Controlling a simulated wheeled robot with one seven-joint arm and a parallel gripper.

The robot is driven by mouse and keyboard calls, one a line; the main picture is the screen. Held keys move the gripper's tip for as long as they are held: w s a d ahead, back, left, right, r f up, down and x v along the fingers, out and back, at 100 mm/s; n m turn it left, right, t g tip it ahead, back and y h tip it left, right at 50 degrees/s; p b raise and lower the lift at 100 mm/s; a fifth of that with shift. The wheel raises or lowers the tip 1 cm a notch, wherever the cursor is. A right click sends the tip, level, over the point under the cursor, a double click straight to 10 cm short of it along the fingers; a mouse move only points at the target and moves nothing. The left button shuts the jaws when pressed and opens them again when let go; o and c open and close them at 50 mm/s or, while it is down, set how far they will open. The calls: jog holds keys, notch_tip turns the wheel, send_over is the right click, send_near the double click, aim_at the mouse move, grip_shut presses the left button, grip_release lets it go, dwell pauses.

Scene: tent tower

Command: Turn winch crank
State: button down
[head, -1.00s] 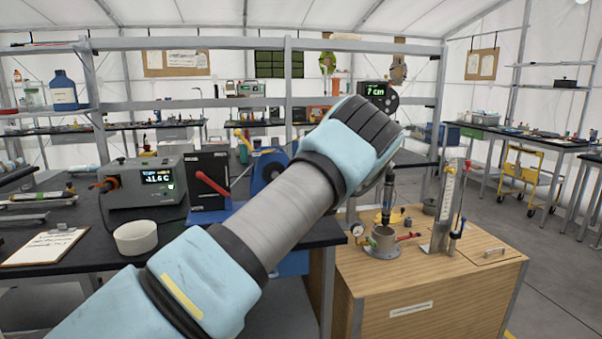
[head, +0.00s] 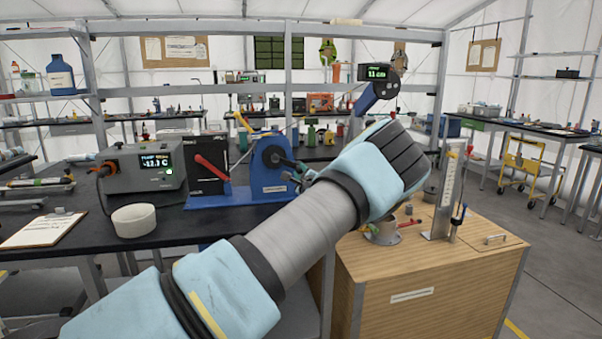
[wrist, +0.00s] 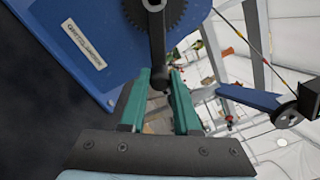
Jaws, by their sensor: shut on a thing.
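The winch (head: 272,160) is a blue stand on the dark bench, with a round dark hub and a label. In the wrist view its blue plate (wrist: 85,75) fills the upper left, with a dark gear above. A black crank arm (wrist: 156,40) comes down from the gear. My gripper (wrist: 160,85) has teal fingers shut on the crank's end; the grip itself is partly hidden between them. In the head view my forearm hides most of my gripper (head: 304,173), which sits just right of the winch. A dark readout (head: 377,72) on a blue arm shows about 11 cm.
A wooden cabinet (head: 425,290) with instruments stands right. Grey shelf posts rise behind.

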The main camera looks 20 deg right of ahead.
dwell(0.4)
jog(key=c, duration=0.6)
grip_release()
jog(key=shift+c, duration=0.2)
jog(key=s+a+b, duration=0.1)
jog(key=s+b, duration=0.2)
jog(key=s, duration=0.7)
jog(key=shift+s+a+f, duration=0.15)
jog(key=shift+s+a, duration=0.1)
jog(key=shift+s, duration=0.15)
